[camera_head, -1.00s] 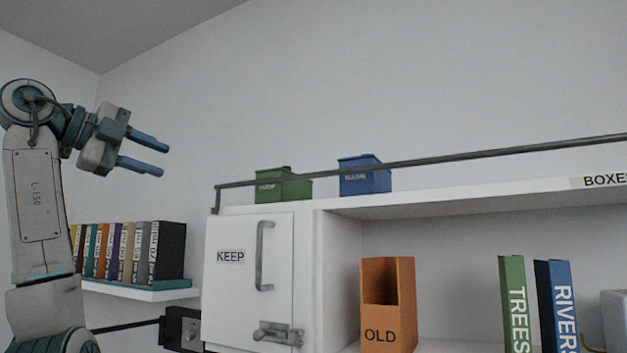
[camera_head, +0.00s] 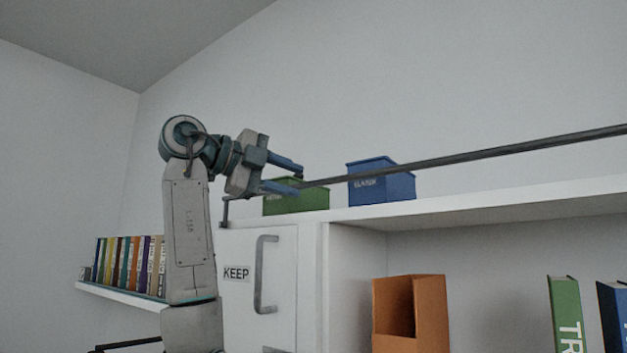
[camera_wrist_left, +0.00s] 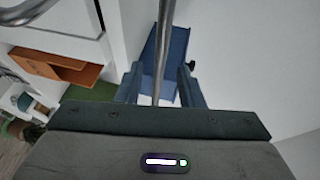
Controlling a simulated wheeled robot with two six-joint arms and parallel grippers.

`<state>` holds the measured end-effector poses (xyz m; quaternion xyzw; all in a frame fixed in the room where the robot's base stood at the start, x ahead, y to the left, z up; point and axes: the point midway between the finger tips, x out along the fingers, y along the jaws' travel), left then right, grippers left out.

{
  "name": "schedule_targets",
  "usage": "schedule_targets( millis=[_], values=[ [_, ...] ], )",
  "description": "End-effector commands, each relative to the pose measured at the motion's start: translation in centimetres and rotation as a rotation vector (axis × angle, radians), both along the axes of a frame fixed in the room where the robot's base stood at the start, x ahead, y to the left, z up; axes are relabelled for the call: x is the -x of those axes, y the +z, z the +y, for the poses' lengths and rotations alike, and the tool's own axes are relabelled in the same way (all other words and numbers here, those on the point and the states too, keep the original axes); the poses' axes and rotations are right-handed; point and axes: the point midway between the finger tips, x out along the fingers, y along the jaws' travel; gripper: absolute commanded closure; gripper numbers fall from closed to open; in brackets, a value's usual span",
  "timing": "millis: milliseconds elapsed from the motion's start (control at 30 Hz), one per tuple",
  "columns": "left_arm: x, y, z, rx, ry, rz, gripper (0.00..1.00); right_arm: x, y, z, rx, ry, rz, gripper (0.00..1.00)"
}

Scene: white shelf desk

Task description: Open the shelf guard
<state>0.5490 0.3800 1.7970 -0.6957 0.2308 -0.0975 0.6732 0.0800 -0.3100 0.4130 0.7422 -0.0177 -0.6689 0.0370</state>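The shelf guard is a long dark rail (camera_head: 470,155) running along the front of the white shelf top (camera_head: 480,202). Its left end bends down near the cabinet corner. My left gripper (camera_head: 298,179) is at the left part of the rail, in front of the green box. In the left wrist view the rail (camera_wrist_left: 163,45) passes between the two fingers of my left gripper (camera_wrist_left: 161,82), with a gap on each side. The gripper is open around the rail. My right gripper is not in view.
A green box (camera_head: 310,198) and a blue box (camera_head: 383,187) stand on the shelf top behind the rail. Below are a "KEEP" door (camera_head: 238,300) with a handle, and an orange holder (camera_head: 432,310). The wall above the rail is bare.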

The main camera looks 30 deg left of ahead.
Motion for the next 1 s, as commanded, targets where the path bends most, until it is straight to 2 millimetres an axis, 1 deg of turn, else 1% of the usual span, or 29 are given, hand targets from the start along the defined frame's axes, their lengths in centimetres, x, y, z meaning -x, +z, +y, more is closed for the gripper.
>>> schedule_targets(
  millis=[33,100,200,300,433,667,700,767,800,867,1000],
  values=[
    [-1.0,0.1,-0.6,-0.001,-0.002,0.003,0.66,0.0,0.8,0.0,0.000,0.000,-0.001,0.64],
    [-2.1,-0.2,-1.1,0.000,-0.002,0.003,0.66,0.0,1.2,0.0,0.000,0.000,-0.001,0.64],
    [-3.3,-0.4,-1.7,0.000,-0.002,0.002,0.66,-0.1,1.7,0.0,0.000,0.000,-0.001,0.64],
    [-4.1,-0.7,-2.1,-0.001,-0.001,0.002,0.66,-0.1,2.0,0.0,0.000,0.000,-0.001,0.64],
    [-4.6,-0.9,-2.3,0.000,0.000,0.000,0.66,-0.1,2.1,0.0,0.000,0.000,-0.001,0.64],
    [-4.6,-0.9,-2.4,0.000,0.000,0.000,0.66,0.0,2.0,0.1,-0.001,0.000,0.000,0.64],
    [-4.6,-0.9,-2.4,0.000,0.000,0.000,0.70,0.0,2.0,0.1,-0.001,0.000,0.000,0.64],
    [-4.6,-0.9,-2.4,0.000,0.000,0.000,0.81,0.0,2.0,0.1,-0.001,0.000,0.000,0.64],
    [-4.6,-0.9,-2.4,0.000,0.000,0.000,0.89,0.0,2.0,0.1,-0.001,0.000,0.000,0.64],
    [-4.6,-0.9,-2.4,0.000,-0.001,0.000,1.00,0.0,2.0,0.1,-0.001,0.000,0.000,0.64],
    [-4.6,-1.0,-2.4,0.000,-0.001,0.000,1.00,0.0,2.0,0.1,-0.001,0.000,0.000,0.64]
  ],
)
